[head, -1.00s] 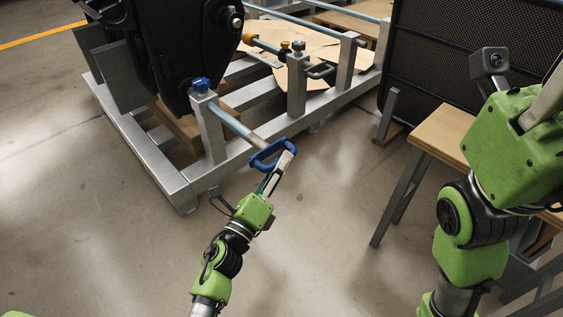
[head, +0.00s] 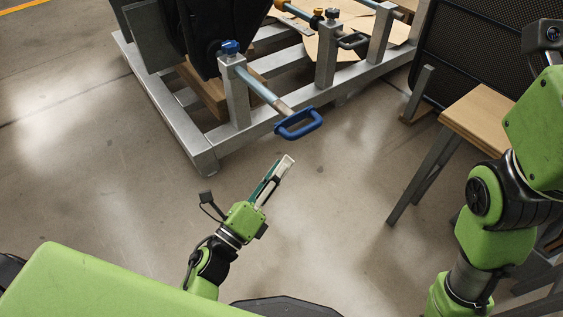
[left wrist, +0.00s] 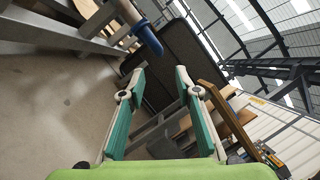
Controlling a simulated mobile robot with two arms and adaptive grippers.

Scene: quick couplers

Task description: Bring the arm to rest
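My left gripper (head: 279,175) is below the blue handle (head: 298,124) in the head view, with a gap of bare floor between them. In the left wrist view its two green fingers (left wrist: 158,82) stand apart with nothing between them. The blue handle is on the end of a metal rod (head: 265,92) that passes through a post with a blue knob (head: 231,47) on a grey steel frame. The handle also shows in the left wrist view (left wrist: 149,38), beyond the fingers. My right arm is at the right of the head view; its fingers are out of frame.
The grey steel frame (head: 186,136) fills the top middle, carrying a large black part (head: 205,35). A wooden-topped bench (head: 480,117) stands at the right, in front of a black mesh panel (head: 470,55). The floor around my left gripper is clear.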

